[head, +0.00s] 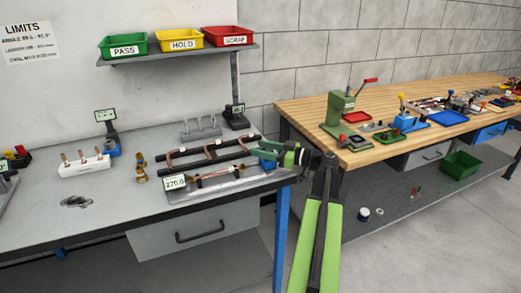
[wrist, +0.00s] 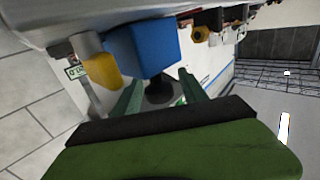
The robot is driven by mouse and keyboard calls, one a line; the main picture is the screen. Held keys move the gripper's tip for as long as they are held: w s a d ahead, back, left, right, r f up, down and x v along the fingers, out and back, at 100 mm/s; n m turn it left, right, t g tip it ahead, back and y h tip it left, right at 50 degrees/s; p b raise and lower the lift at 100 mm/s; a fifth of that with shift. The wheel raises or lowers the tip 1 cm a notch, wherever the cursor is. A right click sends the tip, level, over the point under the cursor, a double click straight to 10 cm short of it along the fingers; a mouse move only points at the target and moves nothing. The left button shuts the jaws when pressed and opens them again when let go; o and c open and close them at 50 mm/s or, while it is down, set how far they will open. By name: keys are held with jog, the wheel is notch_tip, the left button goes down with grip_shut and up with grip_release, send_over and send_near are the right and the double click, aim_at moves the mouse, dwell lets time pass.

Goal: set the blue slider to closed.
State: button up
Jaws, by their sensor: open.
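A blue block, which looks like the blue slider (wrist: 143,48), is large in the wrist view, just beyond my gripper (wrist: 158,82). In the head view the blue slider (head: 266,161) shows only partly, at the right end of the measuring fixture (head: 215,187) on the grey bench, with my gripper (head: 272,152) beside it. My gripper's dark green fingers are apart, with the block ahead of and partly between them. I cannot tell whether they touch it. A yellow rounded part (wrist: 98,62) sits left of the block in the wrist view. The slider's setting cannot be read.
The fixture has a display (head: 174,182) and copper tubes (head: 213,150) on dark rails. A white block with copper pieces (head: 85,167) stands left. Green, yellow and red bins sit on a shelf (head: 180,55) above. A wooden bench (head: 370,155) with tools is at right.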

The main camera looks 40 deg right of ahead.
jog(key=shift+w+a, duration=0.1)
jog(key=shift+w, duration=0.15)
jog(key=shift+c, duration=0.2)
grip_shut()
dwell(1.1)
